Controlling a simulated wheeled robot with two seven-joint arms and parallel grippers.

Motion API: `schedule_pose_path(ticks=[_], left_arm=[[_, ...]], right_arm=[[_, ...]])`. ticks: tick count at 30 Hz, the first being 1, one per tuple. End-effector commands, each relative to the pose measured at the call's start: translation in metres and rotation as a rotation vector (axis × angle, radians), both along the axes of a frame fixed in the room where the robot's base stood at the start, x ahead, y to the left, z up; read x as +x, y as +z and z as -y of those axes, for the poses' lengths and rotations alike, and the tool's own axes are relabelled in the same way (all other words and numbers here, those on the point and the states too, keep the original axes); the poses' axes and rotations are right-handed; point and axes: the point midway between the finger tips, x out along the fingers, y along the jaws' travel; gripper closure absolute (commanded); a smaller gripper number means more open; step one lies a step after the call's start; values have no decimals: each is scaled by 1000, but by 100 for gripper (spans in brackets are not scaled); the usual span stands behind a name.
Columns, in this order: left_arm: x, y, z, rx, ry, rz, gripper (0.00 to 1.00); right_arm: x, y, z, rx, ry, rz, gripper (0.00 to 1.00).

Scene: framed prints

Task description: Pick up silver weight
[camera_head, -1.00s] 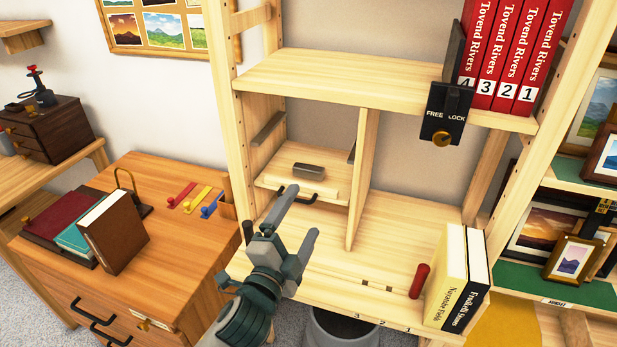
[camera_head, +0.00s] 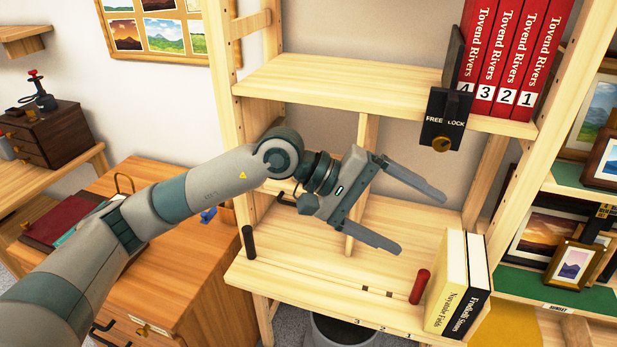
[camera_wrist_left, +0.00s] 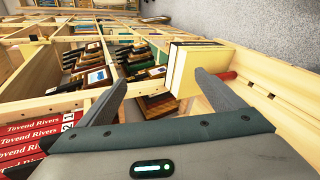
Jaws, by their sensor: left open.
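My left gripper (camera_head: 418,222) is open and empty in front of the shelf unit, its fingers pointing right toward the upright books. In the left wrist view the two fingers (camera_wrist_left: 160,88) are spread wide with nothing between them. No silver weight can be made out now. The grey block seen earlier on the small drawer in the left compartment is hidden behind my left arm and gripper. My right gripper is not in view.
A dark cylinder (camera_head: 248,242) and a red cylinder (camera_head: 420,286) stand on the lower shelf (camera_head: 320,270). Yellow and black books (camera_head: 452,285) stand at its right end. Red books (camera_head: 510,55) and a FREE/LOCK box (camera_head: 446,118) are above. A divider (camera_head: 367,130) rises mid-shelf.

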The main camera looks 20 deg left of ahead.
Motion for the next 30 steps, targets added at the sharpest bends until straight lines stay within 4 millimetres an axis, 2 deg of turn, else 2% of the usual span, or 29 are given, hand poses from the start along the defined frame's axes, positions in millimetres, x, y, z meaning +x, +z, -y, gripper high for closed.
schedule_pose_path(ticks=[1, 4, 7, 9, 12, 15, 20, 30], left_arm=[[19, -5, -20, 125, 1, 103, 12], [55, -14, -68, 392, -2, 285, 12], [88, -10, -123, 644, 2, 420, 12], [105, -1, -158, 789, 8, 480, 12], [121, 13, -200, 952, 18, 533, 12], [130, 26, -229, 1064, 27, 558, 12], [135, 36, -251, 1147, 33, 572, 12], [136, 36, -252, 1150, 33, 571, 12]], right_arm=[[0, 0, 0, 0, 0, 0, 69], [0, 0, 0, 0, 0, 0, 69], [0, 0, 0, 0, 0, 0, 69], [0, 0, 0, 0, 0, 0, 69], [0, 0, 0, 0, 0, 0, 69], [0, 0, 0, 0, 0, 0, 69], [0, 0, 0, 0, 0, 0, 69], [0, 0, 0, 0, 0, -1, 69]])
